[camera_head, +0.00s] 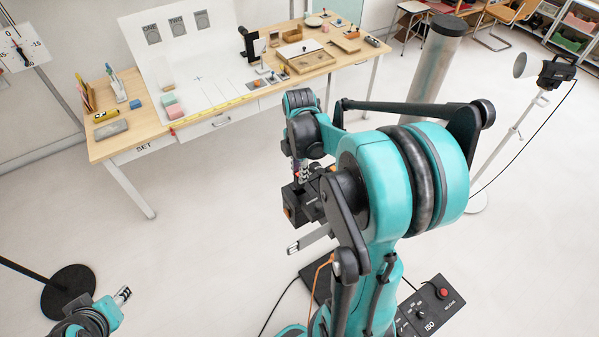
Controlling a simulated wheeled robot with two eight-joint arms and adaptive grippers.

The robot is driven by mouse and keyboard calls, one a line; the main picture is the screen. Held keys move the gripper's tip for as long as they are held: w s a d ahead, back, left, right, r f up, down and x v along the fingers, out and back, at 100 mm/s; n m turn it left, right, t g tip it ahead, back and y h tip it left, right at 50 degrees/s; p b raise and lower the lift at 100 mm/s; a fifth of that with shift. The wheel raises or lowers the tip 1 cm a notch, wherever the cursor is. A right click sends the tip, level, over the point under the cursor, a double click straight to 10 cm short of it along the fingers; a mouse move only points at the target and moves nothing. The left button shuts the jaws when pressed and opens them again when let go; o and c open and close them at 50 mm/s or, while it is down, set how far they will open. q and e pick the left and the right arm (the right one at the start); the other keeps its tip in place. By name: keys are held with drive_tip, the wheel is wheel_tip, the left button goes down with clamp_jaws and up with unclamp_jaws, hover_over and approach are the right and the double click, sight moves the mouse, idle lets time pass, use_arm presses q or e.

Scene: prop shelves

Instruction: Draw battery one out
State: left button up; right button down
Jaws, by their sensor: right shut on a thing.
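My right gripper (302,173) points down at the top of a black boxy device (302,204) with orange marks. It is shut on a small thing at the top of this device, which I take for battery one. My arm and the fingers hide most of that thing, so I cannot tell how far it sits in the device. My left gripper (123,294) is low at the left, far from the device. Its jaw gap is too small to read.
A long wooden table (140,118) with props and a white backdrop stands at the back. A grey column (437,65) and a lamp on a stand (540,75) are at right. A black control box (432,305) is low right. The floor left of the device is clear.

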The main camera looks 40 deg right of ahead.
drive_tip(key=shift+r, duration=0.25)
idle(0.3)
drive_tip(key=shift+r+p, duration=1.3)
drive_tip(key=shift+r, duration=0.65)
